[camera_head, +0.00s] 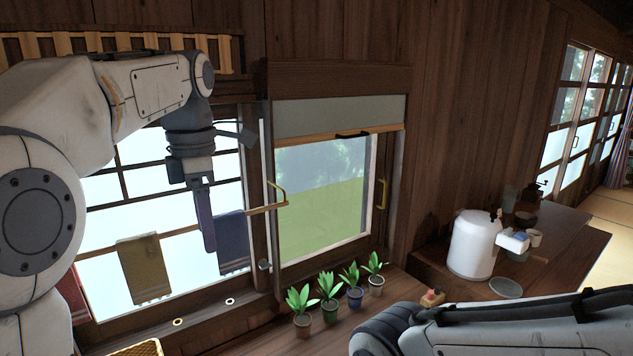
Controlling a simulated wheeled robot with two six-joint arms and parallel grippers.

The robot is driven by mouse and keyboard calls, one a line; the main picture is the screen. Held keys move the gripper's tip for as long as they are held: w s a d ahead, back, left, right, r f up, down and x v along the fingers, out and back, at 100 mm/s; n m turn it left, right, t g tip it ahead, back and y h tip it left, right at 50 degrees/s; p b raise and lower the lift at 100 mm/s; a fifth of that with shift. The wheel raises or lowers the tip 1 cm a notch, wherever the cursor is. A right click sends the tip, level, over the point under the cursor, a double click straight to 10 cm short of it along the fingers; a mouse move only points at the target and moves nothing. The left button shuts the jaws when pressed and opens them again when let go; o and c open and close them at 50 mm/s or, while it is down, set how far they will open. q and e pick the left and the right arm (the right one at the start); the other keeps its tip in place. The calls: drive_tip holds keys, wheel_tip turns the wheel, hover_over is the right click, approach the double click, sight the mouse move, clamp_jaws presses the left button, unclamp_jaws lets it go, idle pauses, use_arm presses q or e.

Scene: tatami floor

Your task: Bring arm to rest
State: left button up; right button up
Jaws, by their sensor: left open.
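My left arm comes in from the left, raised and bent, and its left gripper (207,222) hangs down in front of the lattice window. The gripper is open and nothing shows between its fingers. It is seen side-on, close to a hanging dark cloth (233,243). I cannot tell whether it touches the cloth or the rail. My right arm lies low across the bottom right corner. Its gripper is not in view.
Several potted plants (328,300) stand in a row on the sill below a window with a partly lowered blind (338,116). An olive towel (145,270) hangs on the left. A white dispenser (474,245) and cups stand on a wooden counter (575,247) at right.

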use_arm(q)
drive_tip(key=s+d+f+m, duration=1)
drive_tip(key=d+f+m, duration=0.15)
drive_tip(key=m, duration=0.55)
drive_tip(key=s+d+f+m+h+b, duration=0.1)
drive_tip(key=s+f+m, duration=1)
drive_tip(key=s+m, duration=0.2)
drive_tip(key=shift+d+m, duration=0.2)
drive_tip(key=shift+m, duration=0.2)
